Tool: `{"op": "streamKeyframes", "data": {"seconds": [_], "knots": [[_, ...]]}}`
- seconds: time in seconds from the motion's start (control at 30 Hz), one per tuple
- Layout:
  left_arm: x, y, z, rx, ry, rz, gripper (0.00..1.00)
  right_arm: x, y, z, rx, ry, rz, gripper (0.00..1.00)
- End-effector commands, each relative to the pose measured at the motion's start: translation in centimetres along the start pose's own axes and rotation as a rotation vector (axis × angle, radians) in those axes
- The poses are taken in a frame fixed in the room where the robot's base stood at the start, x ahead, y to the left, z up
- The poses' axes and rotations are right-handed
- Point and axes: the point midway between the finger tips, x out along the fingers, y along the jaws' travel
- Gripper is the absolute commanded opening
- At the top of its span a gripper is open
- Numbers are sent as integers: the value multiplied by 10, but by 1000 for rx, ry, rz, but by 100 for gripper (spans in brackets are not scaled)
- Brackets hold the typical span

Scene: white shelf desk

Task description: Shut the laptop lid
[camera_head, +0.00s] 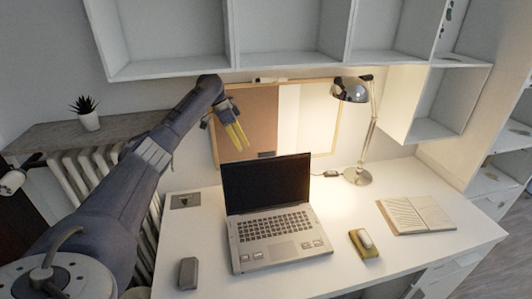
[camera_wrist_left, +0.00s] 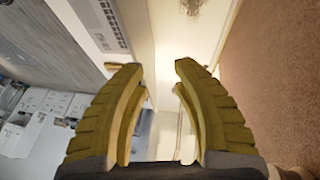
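The silver laptop (camera_head: 275,218) stands open on the white desk, its dark screen (camera_head: 266,183) upright and tilted slightly back, its keyboard facing the front. My left gripper (camera_head: 238,137) is above and behind the top left part of the lid, near the pinboard, and touches nothing. In the left wrist view its yellow fingers (camera_wrist_left: 160,75) are spread apart with nothing between them. Part of the laptop keyboard (camera_wrist_left: 103,22) shows at the upper left of that view. My right gripper is in neither view.
A chrome desk lamp (camera_head: 358,175) stands right of the laptop. A yellow object (camera_head: 364,243) and an open notebook (camera_head: 417,214) lie at the right, a grey object (camera_head: 188,273) at the left. White shelves (camera_head: 290,62) hang above, and the pinboard (camera_head: 252,112) is behind.

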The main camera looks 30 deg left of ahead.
Motion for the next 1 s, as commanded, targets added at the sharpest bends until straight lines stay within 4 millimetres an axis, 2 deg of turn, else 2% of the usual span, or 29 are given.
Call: {"op": "streamKeyframes", "data": {"seconds": [0.2, 0.5, 0.7, 1.0], "knots": [[19, 19, -34, 3, 0, 1, 27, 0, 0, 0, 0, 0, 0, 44], [39, 39, -70, 1, 0, 1, 27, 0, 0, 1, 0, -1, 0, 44], [59, 38, -67, -2, 0, 2, 27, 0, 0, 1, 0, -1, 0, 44], [67, 37, -67, -1, 1, 0, 27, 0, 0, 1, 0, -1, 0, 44]]}}
